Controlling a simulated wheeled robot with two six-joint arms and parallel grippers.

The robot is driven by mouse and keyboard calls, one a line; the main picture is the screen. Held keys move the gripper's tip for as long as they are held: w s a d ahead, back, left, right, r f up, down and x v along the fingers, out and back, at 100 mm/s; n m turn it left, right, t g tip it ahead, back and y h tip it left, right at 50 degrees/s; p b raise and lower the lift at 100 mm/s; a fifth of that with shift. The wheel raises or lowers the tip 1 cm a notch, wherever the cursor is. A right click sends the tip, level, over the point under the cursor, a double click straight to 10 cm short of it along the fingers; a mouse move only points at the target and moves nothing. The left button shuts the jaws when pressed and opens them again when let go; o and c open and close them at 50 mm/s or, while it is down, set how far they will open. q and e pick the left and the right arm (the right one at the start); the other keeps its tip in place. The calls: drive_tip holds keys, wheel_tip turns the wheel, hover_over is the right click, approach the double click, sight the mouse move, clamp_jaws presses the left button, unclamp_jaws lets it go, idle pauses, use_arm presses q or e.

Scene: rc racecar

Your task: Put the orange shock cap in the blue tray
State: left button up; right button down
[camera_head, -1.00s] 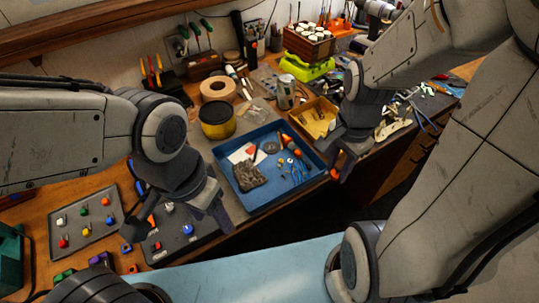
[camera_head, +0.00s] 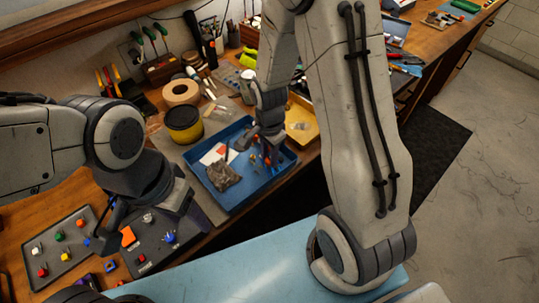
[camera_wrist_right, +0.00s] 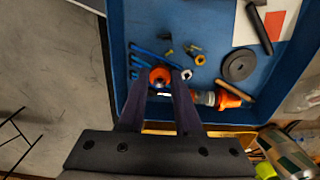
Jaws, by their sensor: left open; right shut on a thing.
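The blue tray (camera_head: 252,188) lies on the workbench, and its floor and walls fill much of the right wrist view (camera_wrist_right: 195,22). My right gripper (camera_head: 268,155) is over the tray's right part, pointing down. In the right wrist view its two fingers (camera_wrist_right: 160,88) are shut on the orange shock cap (camera_wrist_right: 160,76), which shows between the fingertips, inside the tray's outline. I cannot tell whether the cap touches the tray floor. My left gripper (camera_head: 150,212) is open and empty above the dark parts mat at the left.
The tray also holds a grey disc (camera_wrist_right: 239,65), an orange-ended tool (camera_wrist_right: 228,99), small nuts, blue rods and a dark crumpled cloth (camera_head: 222,175). A yellow bin (camera_head: 302,125) adjoins it at the right. A yellow-black tin (camera_head: 184,124) stands behind. A grey parts tray (camera_head: 60,250) lies left.

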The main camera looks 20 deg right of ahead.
sight(269, 157)
drive_tip(key=shift+f, duration=0.35)
drive_tip(key=shift+f, duration=0.15)
drive_tip(key=c, duration=0.6)
unclamp_jaws()
wheel_tip(269, 157, up, 12)
drive_tip(key=b, duration=0.1)
drive_tip(key=s+a+r+n, duration=0.2)
drive_tip(key=s+a+n, duration=0.4)
drive_tip(key=s+n, duration=0.3)
drive_tip(key=s+a+r+n+y, duration=0.1)
drive_tip(key=s+a+r+n, duration=0.2)
drive_tip(key=s+a+n, duration=0.3)
drive_tip(key=s+n, duration=0.3)
drive_tip(key=n, duration=0.3)
drive_tip(key=shift+a, duration=0.2)
